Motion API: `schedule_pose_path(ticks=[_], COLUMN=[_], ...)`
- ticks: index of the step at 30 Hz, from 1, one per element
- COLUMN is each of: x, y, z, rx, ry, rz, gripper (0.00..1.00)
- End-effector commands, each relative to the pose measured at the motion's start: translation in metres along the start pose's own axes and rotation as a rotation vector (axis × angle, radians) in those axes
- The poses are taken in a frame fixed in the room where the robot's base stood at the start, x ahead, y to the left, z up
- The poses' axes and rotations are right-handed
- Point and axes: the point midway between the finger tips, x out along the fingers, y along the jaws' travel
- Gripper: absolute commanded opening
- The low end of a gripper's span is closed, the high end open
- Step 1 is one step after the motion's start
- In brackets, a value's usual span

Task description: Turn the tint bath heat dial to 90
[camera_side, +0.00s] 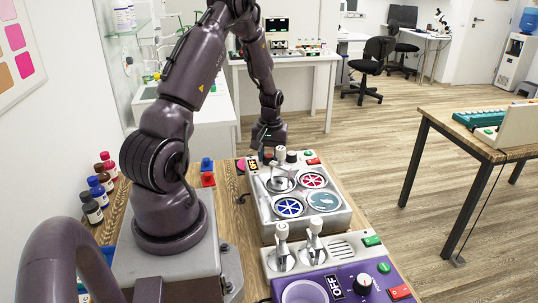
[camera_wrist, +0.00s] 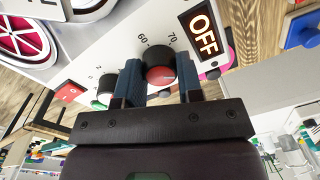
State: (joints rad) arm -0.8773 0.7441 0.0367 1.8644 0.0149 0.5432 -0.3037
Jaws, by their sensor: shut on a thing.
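The heat dial (camera_wrist: 160,68), a round black knob with a red face, sits on the pale panel of a machine in the wrist view. The numbers 60 and 70 are printed beside it; other marks are hidden, and I cannot read its pointer setting. My gripper (camera_wrist: 158,82) has its two blue fingers shut on the dial's sides. In the side view my gripper (camera_side: 268,148) is down at the far end of the grey machine (camera_side: 341,220) with round red and blue wheels, and largely hides the dial there. A display (camera_wrist: 204,33) beside the dial reads OFF.
A green button (camera_wrist: 105,88) and a red switch (camera_wrist: 70,93) lie left of the dial in the wrist view. Several bottles (camera_side: 92,207) stand by the left wall.

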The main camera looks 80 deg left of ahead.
Motion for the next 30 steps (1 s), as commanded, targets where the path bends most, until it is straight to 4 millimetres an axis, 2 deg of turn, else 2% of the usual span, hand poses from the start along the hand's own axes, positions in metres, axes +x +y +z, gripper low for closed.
schedule_pose_path(ticks=[18,30], x=[-0.0011,-0.0013], y=[-0.0005,-0.0007], z=[0.0004,0.0003], rx=[0.579,0.856], ry=[0.019,0.029], rz=[0.0,0.0], gripper=[0.1,0.1])
